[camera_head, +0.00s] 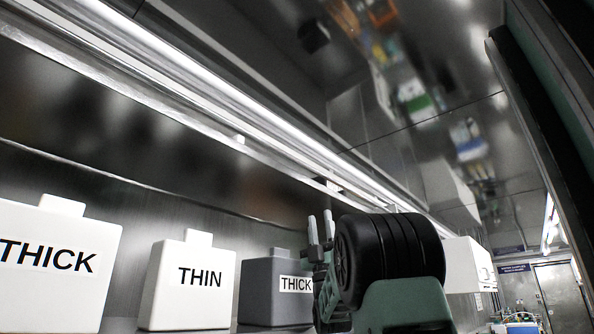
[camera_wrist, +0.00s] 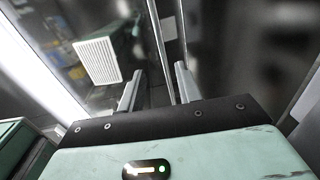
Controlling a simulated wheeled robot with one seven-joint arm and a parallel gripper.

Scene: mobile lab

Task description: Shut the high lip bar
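A long metal bar (camera_head: 195,125) runs diagonally along the lower edge of the overhead cabinet in the head view, beside a bright light strip. I take it for the high lip bar, but cannot tell for certain whether it is open or shut. My gripper (camera_head: 320,229) points up below the far part of this edge, its two fingers apart. In the wrist view, my gripper (camera_wrist: 157,88) is open with nothing between its fingers. A thin metal edge (camera_wrist: 160,45) lies just beyond the fingertips; contact cannot be told.
A white THICK container (camera_head: 55,290), a white THIN container (camera_head: 190,305) and a grey THICK container (camera_head: 262,300) stand below the cabinet at left. A white box (camera_head: 465,265) is behind my arm. A door (camera_head: 562,295) is far right.

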